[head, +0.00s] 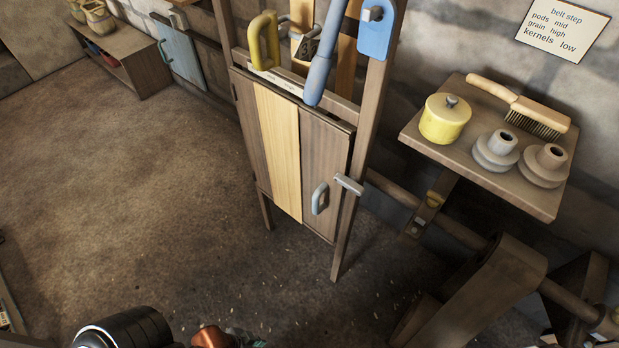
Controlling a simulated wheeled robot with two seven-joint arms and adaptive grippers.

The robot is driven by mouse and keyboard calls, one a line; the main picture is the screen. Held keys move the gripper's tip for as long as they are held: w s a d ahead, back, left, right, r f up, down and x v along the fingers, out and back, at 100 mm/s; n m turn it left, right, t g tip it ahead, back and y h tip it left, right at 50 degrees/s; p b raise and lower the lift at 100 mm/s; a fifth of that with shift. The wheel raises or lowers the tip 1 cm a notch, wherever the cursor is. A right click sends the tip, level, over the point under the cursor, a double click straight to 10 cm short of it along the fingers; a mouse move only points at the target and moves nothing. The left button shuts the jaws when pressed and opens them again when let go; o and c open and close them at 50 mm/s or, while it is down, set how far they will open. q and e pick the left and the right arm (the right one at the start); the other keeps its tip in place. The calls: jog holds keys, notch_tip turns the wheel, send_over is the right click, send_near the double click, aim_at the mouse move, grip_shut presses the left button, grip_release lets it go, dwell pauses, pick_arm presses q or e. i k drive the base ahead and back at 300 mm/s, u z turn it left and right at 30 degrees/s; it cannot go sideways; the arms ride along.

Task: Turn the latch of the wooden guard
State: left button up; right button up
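The wooden guard (277,150) is an upright panel of brown planks with one pale plank, set in a wooden frame at the centre of the head view. It appears closed. A grey bar-shaped latch (349,184) sits on the right post, lying roughly crosswise, its left end near the guard's right edge. I cannot tell whether it overlaps the panel. A grey pull handle (320,198) is on the guard just left of the latch. Neither of my grippers shows clearly; only dark and copper-coloured parts, seemingly of my arm, show at the bottom edge.
A blue lever (323,55) and a yellow handle (263,42) stand above the guard. At right, a shelf (474,171) holds a yellow pot (445,118), a brush (520,105) and two grey stepped pulleys. A wooden belt housing (480,295) stands lower right. Open floor lies left.

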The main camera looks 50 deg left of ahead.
aim_at(350, 183)
jog(key=u, duration=0.4)
jog(key=i, duration=0.25)
jog(key=u, duration=0.5)
